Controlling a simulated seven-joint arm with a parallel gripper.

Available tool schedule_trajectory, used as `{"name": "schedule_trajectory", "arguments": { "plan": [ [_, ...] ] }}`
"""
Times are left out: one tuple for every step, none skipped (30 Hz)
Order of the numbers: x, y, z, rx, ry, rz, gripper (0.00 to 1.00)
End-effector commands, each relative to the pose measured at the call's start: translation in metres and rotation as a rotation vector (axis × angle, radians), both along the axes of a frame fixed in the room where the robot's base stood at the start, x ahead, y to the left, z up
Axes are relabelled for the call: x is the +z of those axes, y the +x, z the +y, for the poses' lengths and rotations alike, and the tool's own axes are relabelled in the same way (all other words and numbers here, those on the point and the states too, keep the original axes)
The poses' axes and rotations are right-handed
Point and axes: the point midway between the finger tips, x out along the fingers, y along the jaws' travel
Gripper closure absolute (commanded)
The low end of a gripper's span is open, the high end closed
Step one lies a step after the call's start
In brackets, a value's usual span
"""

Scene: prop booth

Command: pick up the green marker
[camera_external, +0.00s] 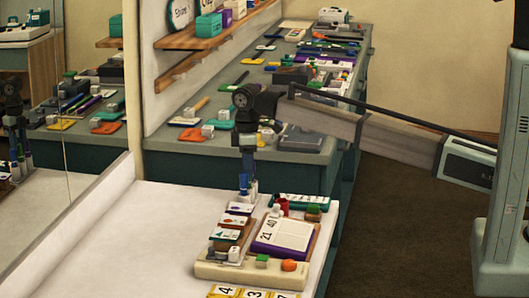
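I cannot single out the green marker with certainty; it is too small or hidden at this size. My gripper (246,188) points straight down at the back of a cream tray (210,270) on the white table. Narrow blue and white upright shapes (243,182) show right at its fingertips, and I cannot tell whether they are held, touched or just behind. The finger gap is too small to read. A teal strip-like item (300,201) lies to the right of the gripper, at the tray's back.
The tray carries cards (235,221), a purple-edged number pad (284,235), a green block (262,260) and an orange piece (289,266). A red item (283,206) stands behind the pad. A cluttered counter runs behind. A mirror is at left. The white table's left side is clear.

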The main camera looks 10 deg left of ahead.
Motion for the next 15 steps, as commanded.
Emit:
{"name": "schedule_trajectory", "arguments": {
  "plan": [
    [-0.008, 0.000, -0.001, 0.000, -0.002, 0.000, 0.65],
    [-0.013, 0.000, -0.001, 0.000, -0.002, 0.000, 0.65],
    [-0.018, 0.000, -0.001, 0.000, -0.002, 0.000, 0.65],
    [-0.022, 0.000, -0.001, 0.000, -0.002, 0.000, 0.65],
    [-0.025, 0.000, -0.001, 0.000, -0.002, 0.000, 0.65],
    [-0.029, 0.000, -0.001, 0.000, -0.001, 0.001, 0.65],
    [-0.031, 0.000, -0.001, 0.000, -0.001, 0.001, 0.65],
    [-0.033, 0.000, -0.001, 0.000, -0.001, 0.000, 0.65],
    [-0.035, 0.000, -0.001, 0.000, 0.000, 0.000, 0.65],
    [-0.035, 0.000, -0.001, 0.000, 0.000, 0.000, 0.65],
    [-0.035, 0.000, -0.001, 0.000, 0.000, 0.000, 0.65],
    [-0.035, 0.000, 0.000, 0.000, 0.000, 0.000, 0.65],
    [-0.035, 0.000, 0.000, 0.000, 0.000, 0.000, 0.65],
    [-0.034, 0.000, 0.000, 0.000, 0.000, 0.000, 0.65],
    [-0.034, 0.000, 0.000, 0.000, 0.000, 0.000, 0.66]
  ]
}}
